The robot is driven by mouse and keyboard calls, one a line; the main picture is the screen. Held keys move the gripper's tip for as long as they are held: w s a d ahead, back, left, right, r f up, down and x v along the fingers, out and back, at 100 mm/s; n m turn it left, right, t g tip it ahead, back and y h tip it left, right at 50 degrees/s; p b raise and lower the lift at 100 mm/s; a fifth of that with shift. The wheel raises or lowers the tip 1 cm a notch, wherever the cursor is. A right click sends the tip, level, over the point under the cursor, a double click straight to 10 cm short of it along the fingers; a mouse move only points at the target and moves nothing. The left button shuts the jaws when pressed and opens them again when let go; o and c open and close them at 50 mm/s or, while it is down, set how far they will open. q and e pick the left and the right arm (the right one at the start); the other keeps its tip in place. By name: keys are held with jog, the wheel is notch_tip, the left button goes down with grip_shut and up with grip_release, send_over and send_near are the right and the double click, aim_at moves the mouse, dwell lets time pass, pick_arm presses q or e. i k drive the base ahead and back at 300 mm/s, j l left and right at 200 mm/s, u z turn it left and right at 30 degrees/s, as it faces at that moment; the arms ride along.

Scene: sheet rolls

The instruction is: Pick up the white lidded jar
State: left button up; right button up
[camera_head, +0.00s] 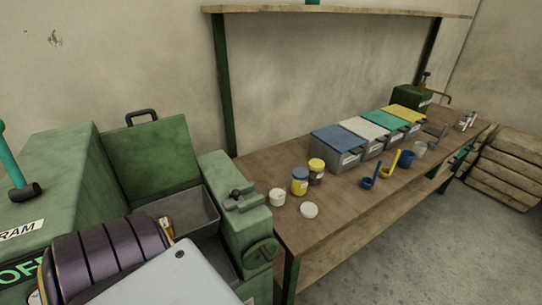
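A small white jar (277,197) stands upright near the left end of the wooden workbench (345,215), close to the green machine. Its top looks white and closed, but it is too small to tell the lid clearly. A low, round white item (309,210) lies just right of it, apart from it, near the bench's front edge. A blue-and-yellow jar (299,182) and a dark jar with a yellow top (316,171) stand behind and to the right. Neither of my grippers shows in this view.
Bins with blue, white, green and yellow lids (336,136) line the bench's back. Blue and yellow scoops (389,165) and cups stand before them. A green machine (231,205) with a handwheel adjoins the bench's left end. A shelf (340,11) hangs above. Wooden crates (508,165) stand right.

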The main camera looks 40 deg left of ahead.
aim_at(277, 186)
jog(key=u, duration=1.35)
